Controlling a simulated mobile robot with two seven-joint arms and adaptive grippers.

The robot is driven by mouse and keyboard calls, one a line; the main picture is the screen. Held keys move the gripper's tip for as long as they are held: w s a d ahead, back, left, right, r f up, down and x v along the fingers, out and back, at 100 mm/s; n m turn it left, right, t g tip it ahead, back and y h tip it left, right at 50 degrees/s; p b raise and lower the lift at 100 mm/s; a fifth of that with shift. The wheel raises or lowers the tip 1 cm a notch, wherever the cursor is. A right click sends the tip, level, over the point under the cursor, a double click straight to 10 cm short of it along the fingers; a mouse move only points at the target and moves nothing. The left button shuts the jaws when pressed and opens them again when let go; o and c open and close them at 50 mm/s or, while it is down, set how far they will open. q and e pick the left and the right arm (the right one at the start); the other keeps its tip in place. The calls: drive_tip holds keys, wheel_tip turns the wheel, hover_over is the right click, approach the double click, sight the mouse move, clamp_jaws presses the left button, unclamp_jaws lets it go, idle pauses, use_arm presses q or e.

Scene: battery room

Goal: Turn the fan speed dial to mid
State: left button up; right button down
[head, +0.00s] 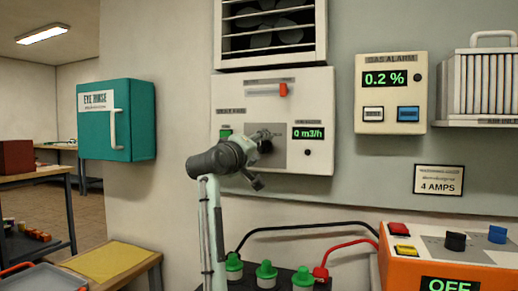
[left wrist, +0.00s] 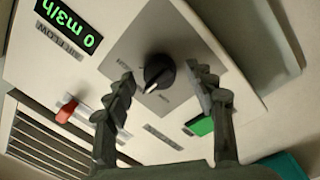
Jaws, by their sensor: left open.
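The fan speed dial (left wrist: 158,70) is a black round knob on a grey square plate (left wrist: 185,42) of the white fan panel (head: 318,84). In the left wrist view it sits between the two fingers of my left gripper (left wrist: 164,74), with a gap on each side. A pale mark on the knob points to the lower left there. Small print surrounds it, mostly too small to read. In the head view my left gripper (head: 260,158) is at the plate and partly hides the dial. My left gripper is open. My right gripper is not in view.
The airflow display (head: 308,133) reads 0 m3/h. A red switch (head: 283,90) and a green button (head: 225,130) are on the same panel. A vent is above, a gas alarm (head: 391,92) right. Below are green-capped battery terminals (head: 266,270), cables and an orange charger (head: 400,277).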

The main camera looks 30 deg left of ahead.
use_arm(q)
drive_tip(key=v, duration=1.2)
idle(0.4)
